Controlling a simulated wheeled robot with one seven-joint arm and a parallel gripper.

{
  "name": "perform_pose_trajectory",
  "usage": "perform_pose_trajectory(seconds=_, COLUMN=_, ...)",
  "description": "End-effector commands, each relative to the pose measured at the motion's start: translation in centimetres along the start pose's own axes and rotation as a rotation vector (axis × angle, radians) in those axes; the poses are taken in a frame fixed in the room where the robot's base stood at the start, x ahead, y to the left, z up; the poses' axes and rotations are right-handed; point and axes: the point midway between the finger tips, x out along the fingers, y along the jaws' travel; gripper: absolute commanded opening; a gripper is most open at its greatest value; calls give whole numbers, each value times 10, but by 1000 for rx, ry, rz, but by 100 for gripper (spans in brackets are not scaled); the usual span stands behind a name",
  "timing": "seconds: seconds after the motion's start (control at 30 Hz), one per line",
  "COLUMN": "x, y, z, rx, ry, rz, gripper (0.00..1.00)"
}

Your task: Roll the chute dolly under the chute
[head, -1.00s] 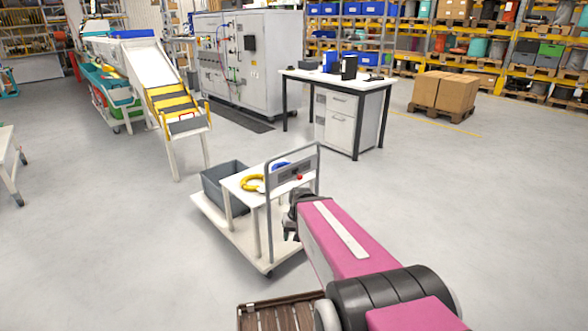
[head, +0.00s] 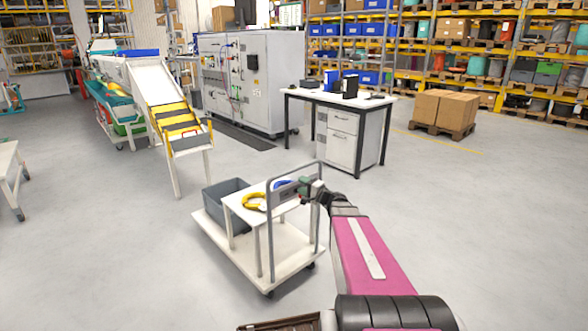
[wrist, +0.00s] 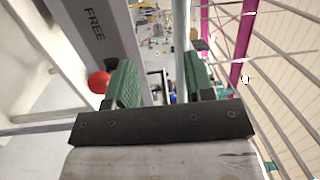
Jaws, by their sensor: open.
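The chute dolly (head: 283,252) is a low white cart on casters, with a grey bin (head: 213,207), a raised white shelf and a grey upright handle frame (head: 266,230). It stands on open floor, in front of and to the right of the chute (head: 157,86), a white slope with yellow-edged steps at its low end. My gripper (head: 307,189) is open at the upper right of the handle frame. In the wrist view, a grey bar runs between the green fingers of my gripper (wrist: 161,80); contact cannot be told. A panel marked FREE (wrist: 98,30) and a red knob (wrist: 99,82) lie left.
A yellow ring (head: 255,202) lies on the dolly shelf. A white workbench (head: 340,101) stands behind the dolly, right of a grey cabinet (head: 270,80). Boxes on a pallet (head: 443,110) stand at the back right. The floor between dolly and chute is clear.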

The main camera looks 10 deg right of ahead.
Motion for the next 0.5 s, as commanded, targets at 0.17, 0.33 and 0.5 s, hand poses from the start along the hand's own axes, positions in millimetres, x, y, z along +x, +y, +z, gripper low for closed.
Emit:
perform_pose_trajectory(seconds=0.17, x=-6, y=-12, z=-34, rx=43, ry=97, rz=-94, gripper=48)
perform_pose_trajectory(seconds=0.33, x=0, y=-15, z=-41, rx=52, ry=116, rz=-112, gripper=48)
perform_pose_trajectory(seconds=0.5, x=24, y=-18, z=-44, rx=51, ry=113, rz=-113, gripper=48)
